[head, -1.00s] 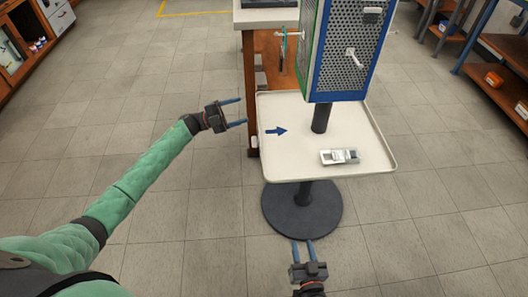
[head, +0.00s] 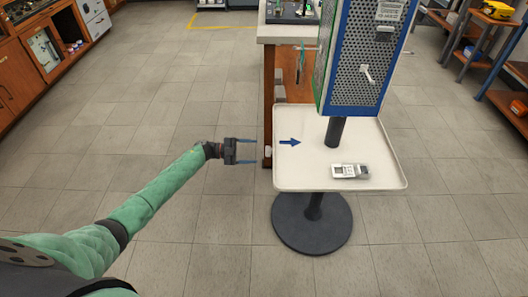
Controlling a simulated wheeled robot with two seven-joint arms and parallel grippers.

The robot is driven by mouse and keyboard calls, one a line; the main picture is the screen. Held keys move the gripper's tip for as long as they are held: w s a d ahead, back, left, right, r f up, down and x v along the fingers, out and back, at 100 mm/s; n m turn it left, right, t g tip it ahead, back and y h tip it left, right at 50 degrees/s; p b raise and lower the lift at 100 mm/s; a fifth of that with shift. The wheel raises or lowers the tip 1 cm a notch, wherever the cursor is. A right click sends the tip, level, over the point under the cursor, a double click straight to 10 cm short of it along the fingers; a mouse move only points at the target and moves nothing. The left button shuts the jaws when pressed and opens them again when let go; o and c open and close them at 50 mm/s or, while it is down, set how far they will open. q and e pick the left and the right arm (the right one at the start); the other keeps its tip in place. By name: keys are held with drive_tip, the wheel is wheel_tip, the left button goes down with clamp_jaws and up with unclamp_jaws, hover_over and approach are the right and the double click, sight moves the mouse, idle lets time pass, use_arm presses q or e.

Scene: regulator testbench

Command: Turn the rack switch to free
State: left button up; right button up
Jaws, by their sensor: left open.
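My left gripper (head: 254,151) is open and empty, its two blue fingers pointing right, just left of the cream tray (head: 300,181). The tray has a blue arrow (head: 289,142) pointing right and sits on a dark post with a round base. A perforated rack panel (head: 350,62) with blue edges stands above the tray on the post. A light peg (head: 366,74) sticks out of its front, and a small labelled unit (head: 388,14) is fixed near its top. I cannot make out which part is the rack switch or its setting. My right gripper is not in view.
A grey-white handheld device (head: 350,171) lies on the tray. A bench (head: 290,33) with a wooden leg stands behind the tray. Shelves (head: 490,50) are at the right and cabinets (head: 40,50) at the left. The floor on the left is open.

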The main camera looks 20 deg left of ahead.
sight(268, 151)
use_arm(q)
drive_tip(key=x, duration=0.5)
drive_tip(key=shift+w+d, duration=0.1)
drive_tip(key=shift+d, duration=0.2)
drive_tip(key=c, duration=1)
